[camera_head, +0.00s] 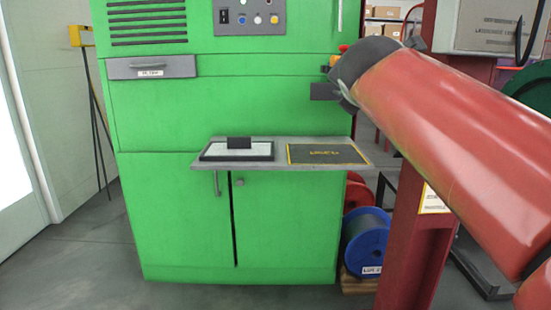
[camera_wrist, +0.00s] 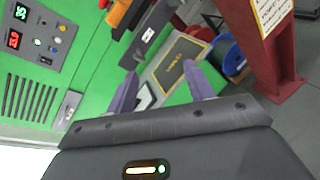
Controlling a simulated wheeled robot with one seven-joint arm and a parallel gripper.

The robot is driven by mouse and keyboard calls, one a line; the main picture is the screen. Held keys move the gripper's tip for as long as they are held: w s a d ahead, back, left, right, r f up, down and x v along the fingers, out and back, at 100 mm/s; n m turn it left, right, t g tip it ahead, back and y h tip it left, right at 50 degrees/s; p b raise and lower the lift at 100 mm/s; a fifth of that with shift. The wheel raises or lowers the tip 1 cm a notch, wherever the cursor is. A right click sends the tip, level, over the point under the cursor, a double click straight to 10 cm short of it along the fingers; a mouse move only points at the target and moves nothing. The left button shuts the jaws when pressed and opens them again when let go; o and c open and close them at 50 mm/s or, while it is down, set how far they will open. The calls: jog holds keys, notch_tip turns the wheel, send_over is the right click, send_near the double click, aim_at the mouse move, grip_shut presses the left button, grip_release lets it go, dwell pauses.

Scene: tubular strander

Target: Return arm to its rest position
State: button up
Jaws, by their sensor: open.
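My gripper (camera_wrist: 165,92) shows in the wrist view with its two purple-grey fingers spread apart and nothing between them. Behind the fingers are the shelf and the green cabinet, apart from the gripper as far as I can tell. In the head view my red arm (camera_head: 455,130) reaches in from the right edge toward the cabinet's upper right side. The fingers are hidden there behind the arm's dark end.
The green cabinet (camera_head: 175,220) fills the middle, with a grey shelf (camera_head: 280,152) jutting out. On it are a framed white plate (camera_head: 222,153) and a dark yellow-edged mat (camera_head: 325,154). A red post (camera_head: 408,240) and a blue spool (camera_head: 366,240) stand right. Floor is free at left.

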jog(key=s+f+m+g+y, duration=0.1)
jog(key=s+f+m+g, duration=0.2)
jog(key=s+f+m, duration=0.5)
jog(key=s+f+m+g+y, duration=0.1)
jog(key=s+f+m+g, duration=0.2)
jog(key=s+f+m, duration=0.6)
jog(key=s+f+m+g+y, duration=0.1)
jog(key=s+f+m+g, duration=0.2)
jog(key=s+f+m, duration=0.5)
notch_tip(320, 180, down, 11)
jog(key=shift+s+r+m+y, duration=0.1)
jog(key=shift+s+m+y, duration=0.25)
jog(key=shift+m, duration=0.25)
jog(key=shift+o, duration=0.5)
jog(key=shift+a, duration=0.1)
